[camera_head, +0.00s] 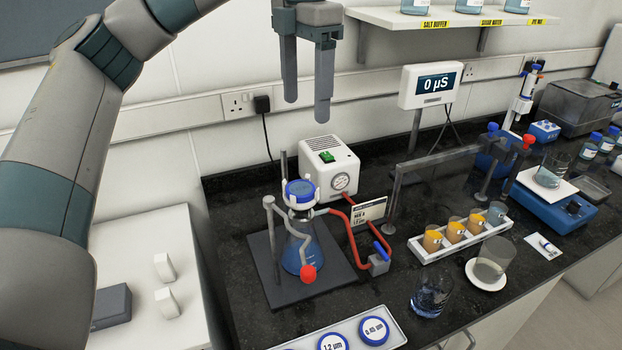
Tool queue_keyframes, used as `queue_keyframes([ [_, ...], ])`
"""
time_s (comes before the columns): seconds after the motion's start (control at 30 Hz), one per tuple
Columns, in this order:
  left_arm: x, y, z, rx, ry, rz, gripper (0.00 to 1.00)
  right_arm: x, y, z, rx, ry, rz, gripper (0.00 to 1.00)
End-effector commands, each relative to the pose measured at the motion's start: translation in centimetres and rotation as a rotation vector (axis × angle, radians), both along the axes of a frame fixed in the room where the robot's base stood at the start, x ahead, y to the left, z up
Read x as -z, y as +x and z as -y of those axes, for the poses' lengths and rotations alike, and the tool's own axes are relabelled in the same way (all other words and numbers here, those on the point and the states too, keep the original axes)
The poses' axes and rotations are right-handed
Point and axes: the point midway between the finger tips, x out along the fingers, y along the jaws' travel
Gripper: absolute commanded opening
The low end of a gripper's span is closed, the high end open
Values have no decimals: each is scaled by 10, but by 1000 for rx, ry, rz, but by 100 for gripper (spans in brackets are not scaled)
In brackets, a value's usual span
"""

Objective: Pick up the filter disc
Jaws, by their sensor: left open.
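Two round filter discs with blue rims and white labelled faces lie at the bottom edge of the view, on a pale tray (396,341). One disc (333,342) reads 1.2 µm and is partly cut off by the frame. The other disc (374,330), to its right, has a label that looks like 0.45 µm. My left gripper (306,108) is open and empty, fingers pointing down. It hangs high in front of the back wall, far above the discs in the picture. My right gripper is not in view.
A flask (300,252) with a blue-topped funnel stands on a dark stand base, linked by red tubing to a white pump (328,165). To the right are a rack of small beakers (460,238), a glass beaker (431,294) and a meter display (430,85).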

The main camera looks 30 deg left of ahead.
Motion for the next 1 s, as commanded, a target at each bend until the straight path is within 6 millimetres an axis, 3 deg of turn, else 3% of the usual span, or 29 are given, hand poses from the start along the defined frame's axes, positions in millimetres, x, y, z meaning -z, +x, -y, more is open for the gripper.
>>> queue_keyframes([
  [0.47,4,0,0,0,1,-2,68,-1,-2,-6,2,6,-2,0],
  [1.0,61,-1,0,1,0,-4,68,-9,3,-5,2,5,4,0],
])
